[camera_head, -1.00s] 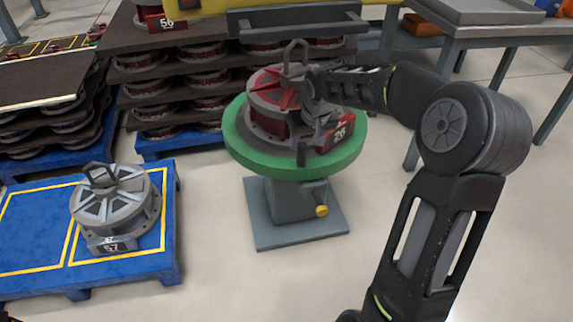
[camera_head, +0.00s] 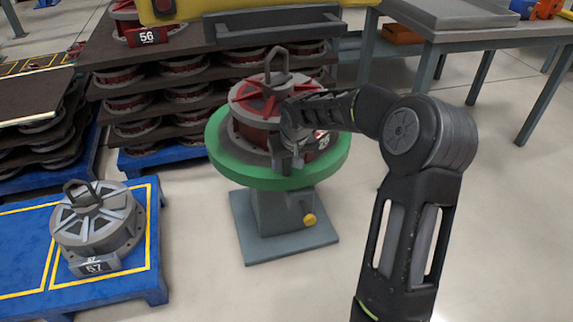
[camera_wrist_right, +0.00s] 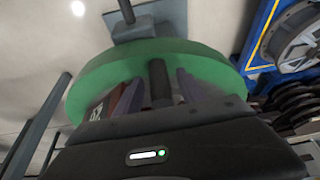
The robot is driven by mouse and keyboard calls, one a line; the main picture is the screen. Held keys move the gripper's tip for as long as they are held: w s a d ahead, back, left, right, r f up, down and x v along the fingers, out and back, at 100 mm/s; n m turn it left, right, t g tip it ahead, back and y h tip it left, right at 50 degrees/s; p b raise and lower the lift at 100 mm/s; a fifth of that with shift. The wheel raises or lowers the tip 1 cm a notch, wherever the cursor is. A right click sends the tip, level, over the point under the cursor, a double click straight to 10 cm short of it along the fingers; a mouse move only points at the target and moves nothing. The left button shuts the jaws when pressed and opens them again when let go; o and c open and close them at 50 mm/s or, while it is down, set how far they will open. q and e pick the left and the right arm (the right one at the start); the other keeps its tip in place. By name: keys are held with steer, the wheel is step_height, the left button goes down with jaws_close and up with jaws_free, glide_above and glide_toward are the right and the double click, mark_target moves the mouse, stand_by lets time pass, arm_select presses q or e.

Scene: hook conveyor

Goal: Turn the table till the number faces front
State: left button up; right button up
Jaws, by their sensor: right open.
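The round green turntable (camera_head: 230,172) stands on a grey pedestal. A grey and red round part (camera_head: 252,110) with a handle on top sits on it. Its red number plate (camera_head: 324,141) is at the right front side, partly hidden behind my right gripper. My right gripper (camera_head: 292,160) is low at the front of the part, above the turntable's front rim. In the right wrist view, the open fingers (camera_wrist_right: 155,88) stand on either side of a dark upright post (camera_wrist_right: 160,82) at the rim of the green turntable (camera_wrist_right: 205,62). Contact with the post cannot be told. My left gripper is out of view.
Stacked red parts (camera_head: 185,95) stand behind. A grey table (camera_head: 480,30) is at the back right. The floor at the right is clear.

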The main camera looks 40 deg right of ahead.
steer(key=shift+c, duration=0.6)
jaws_close()
stand_by(0.9)
